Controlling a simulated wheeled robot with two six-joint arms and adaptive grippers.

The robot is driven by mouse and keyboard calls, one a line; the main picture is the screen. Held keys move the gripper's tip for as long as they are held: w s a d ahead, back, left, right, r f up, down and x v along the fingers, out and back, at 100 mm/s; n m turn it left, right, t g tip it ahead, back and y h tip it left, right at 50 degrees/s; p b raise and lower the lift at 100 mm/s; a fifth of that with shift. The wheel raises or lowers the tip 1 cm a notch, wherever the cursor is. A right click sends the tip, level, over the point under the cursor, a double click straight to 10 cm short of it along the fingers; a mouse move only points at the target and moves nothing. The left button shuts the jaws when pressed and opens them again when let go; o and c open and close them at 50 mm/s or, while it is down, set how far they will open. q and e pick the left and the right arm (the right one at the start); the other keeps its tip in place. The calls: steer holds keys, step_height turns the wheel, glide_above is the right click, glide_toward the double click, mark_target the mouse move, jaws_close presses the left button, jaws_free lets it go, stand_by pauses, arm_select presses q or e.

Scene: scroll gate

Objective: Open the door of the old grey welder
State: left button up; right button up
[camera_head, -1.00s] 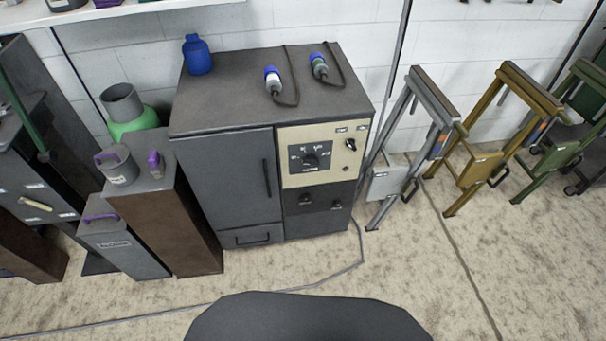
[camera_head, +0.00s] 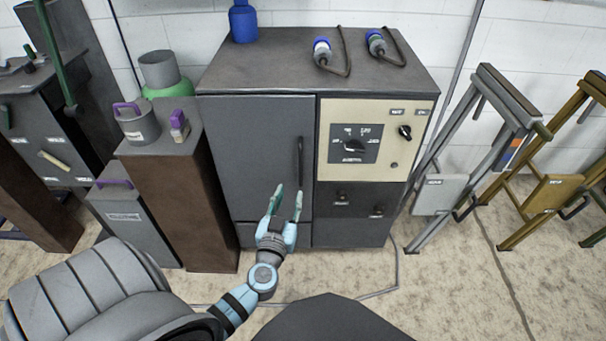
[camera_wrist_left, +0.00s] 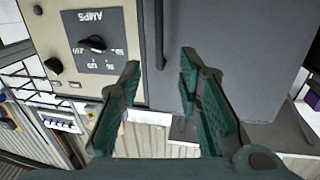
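The old grey welder (camera_head: 320,65) stands against the wall in the head view. Its grey door (camera_head: 255,150) is closed, with a dark vertical handle (camera_head: 300,160) near the door's right edge. My left gripper (camera_head: 286,197) is open in front of the door, its green fingertips close to the handle's lower end. In the left wrist view the handle (camera_wrist_left: 159,35) shows beyond and between the two open fingers (camera_wrist_left: 160,75), and I see nothing held. Contact with the handle does not show. The right gripper is in neither view.
A beige dial panel (camera_head: 372,140) is right of the door. A brown box (camera_head: 185,200) and a grey box (camera_head: 135,220) stand close on the left. A grey folding frame (camera_head: 480,140) stands to the right. A cable (camera_head: 385,290) lies on the floor.

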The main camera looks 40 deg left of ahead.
mark_target(300, 159)
arm_select(q)
steer(key=x, duration=0.4)
steer(key=r+x, duration=0.1)
steer(key=x, duration=0.8)
steer(key=shift+w+r, duration=0.1)
steer(key=shift+r, duration=0.1)
steer(key=shift+w+a, duration=0.15)
steer(key=shift+w, duration=0.15)
steer(key=shift+w+a, duration=0.1)
steer(key=shift+w, duration=0.1)
jaws_close()
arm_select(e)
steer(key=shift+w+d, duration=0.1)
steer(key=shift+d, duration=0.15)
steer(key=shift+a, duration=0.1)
